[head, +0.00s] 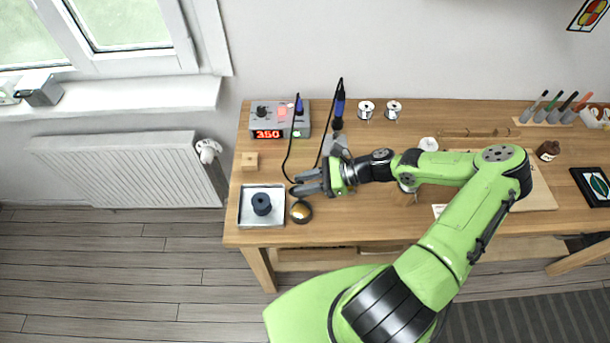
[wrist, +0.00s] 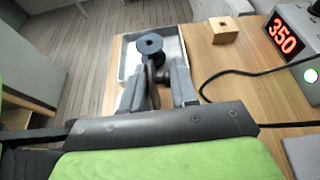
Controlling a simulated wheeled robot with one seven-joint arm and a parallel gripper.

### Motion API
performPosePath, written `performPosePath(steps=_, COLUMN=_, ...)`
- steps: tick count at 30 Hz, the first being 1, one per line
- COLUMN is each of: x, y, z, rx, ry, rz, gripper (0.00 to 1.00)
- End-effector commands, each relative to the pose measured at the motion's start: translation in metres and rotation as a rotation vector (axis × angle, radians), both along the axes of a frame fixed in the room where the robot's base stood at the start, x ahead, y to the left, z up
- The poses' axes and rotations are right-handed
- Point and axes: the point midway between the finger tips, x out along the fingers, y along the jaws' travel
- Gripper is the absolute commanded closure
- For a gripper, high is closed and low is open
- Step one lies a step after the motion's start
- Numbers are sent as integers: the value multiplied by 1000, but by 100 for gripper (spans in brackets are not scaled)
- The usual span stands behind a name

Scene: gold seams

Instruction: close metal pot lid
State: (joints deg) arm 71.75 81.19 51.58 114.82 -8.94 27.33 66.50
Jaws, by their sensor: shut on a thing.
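A small round dark pot (head: 301,212) with gold showing in its top stands on the bench, just right of a metal tray. I take it as the metal pot, but its lid is not clear to me. My gripper (head: 300,182) is low over the bench, just above the pot in the head view. In the wrist view my gripper (wrist: 167,80) has its two grey fingers close together, shut on a small dark thing. What that thing is, I cannot make out. The pot is not clear in the wrist view.
The metal tray (head: 245,219) holds a black spool (head: 262,204). A wooden block (head: 249,160) and a soldering station (head: 268,120) reading 350 stand behind. A black cable (head: 285,165) loops close to my fingers. The bench's front edge is near the pot.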

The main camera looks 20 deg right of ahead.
Motion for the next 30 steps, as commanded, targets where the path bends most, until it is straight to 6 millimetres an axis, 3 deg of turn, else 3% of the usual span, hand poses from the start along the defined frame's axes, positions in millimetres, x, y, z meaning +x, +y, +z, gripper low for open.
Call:
performPosePath(steps=10, x=-19, y=6, z=-1, rx=-100, ry=-314, rz=-1, gripper=100)
performPosePath(steps=30, x=-49, y=16, z=-21, rx=-284, ry=-881, rz=-2, gripper=100)
